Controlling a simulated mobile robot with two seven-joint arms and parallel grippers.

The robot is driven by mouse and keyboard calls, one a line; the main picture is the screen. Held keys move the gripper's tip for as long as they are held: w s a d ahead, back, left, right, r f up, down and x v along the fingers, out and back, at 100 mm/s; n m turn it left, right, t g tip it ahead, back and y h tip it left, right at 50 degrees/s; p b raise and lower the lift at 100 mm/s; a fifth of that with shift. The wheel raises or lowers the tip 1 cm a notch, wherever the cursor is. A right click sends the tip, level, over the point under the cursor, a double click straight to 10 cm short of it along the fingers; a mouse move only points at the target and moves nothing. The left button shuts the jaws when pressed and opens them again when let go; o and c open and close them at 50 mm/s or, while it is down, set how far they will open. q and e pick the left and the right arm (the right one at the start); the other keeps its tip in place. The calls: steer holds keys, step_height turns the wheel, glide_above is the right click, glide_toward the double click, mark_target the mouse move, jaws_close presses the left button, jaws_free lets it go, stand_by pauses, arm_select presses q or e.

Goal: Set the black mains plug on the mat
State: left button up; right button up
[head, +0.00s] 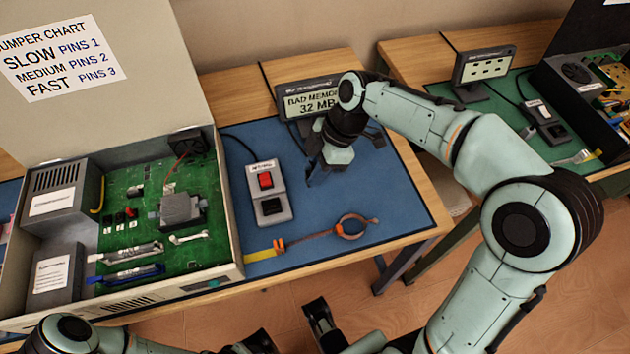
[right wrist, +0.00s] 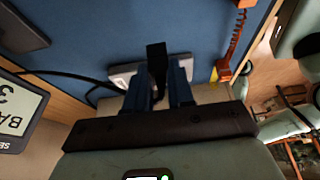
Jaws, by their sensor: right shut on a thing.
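My right gripper (head: 312,178) is over the blue mat (head: 385,205), right of the grey switch box (head: 268,190) with its red rocker and dark socket. In the right wrist view, its two blue-grey fingers (right wrist: 160,85) are shut on a black piece that looks like the black mains plug (right wrist: 156,55). The plug cannot be made out in the head view. Its gap to the mat is hard to judge. The switch box (right wrist: 122,76) shows partly behind the fingers. My left arm enters at the bottom left of the head view; its gripper (head: 262,341) is cut off by the edge.
An open case (head: 232,235) with a green circuit board stands left of the mat. A small display (head: 308,98) stands behind the gripper. The mat's right part is clear. Another bench is at right.

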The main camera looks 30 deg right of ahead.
step_height(320, 180, down, 4)
steer(key=shift+f+b, duration=0.1)
steer(key=shift+b, duration=0.35)
arm_select(q)
steer(key=shift+w+a+f, duration=0.1)
steer(key=shift+w+f, duration=0.3)
steer(key=shift+f, duration=0.1)
arm_select(e)
steer(key=shift+f, duration=0.2)
steer(key=shift+f, duration=0.1)
steer(key=o, duration=0.8)
arm_select(q)
steer(key=shift+w+f, duration=0.15)
arm_select(e)
steer(key=shift+d+r, duration=0.1)
steer(key=shift+r, duration=0.35)
arm_select(q)
steer(key=s+r+p, duration=0.1)
steer(key=r+p, duration=0.1)
steer(key=shift+s+r+p, duration=0.3)
steer(key=shift+s+r, duration=0.05)
arm_select(e)
steer(key=v, duration=1.1)
steer(key=shift+d+r, duration=0.1)
steer(key=shift+d, duration=0.05)
